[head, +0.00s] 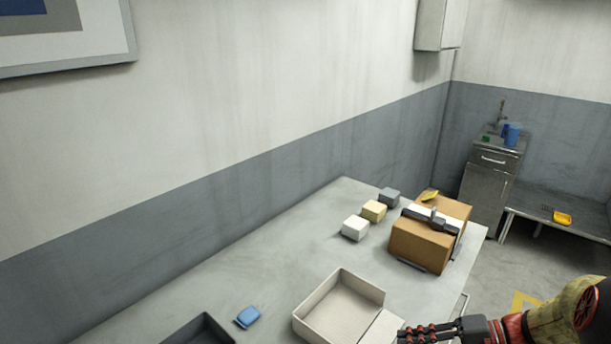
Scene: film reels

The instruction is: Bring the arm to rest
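My arm (550,324) enters at the lower right corner of the head view. It reaches left, low over the near edge of the table (265,285). My gripper (425,333), dark with red parts, is at the bottom edge beside the right side of a pale open tray (338,303). It is partly cut off by the frame. I cannot tell if its fingers are apart or together, or if anything is between them.
A cardboard box (420,245) with a dark and white tool on top stands at the table's right end. White (355,228), yellow (374,211) and grey (389,197) blocks stand beside it. A blue item (247,317) lies near a dark tray (200,330). The table's middle is clear.

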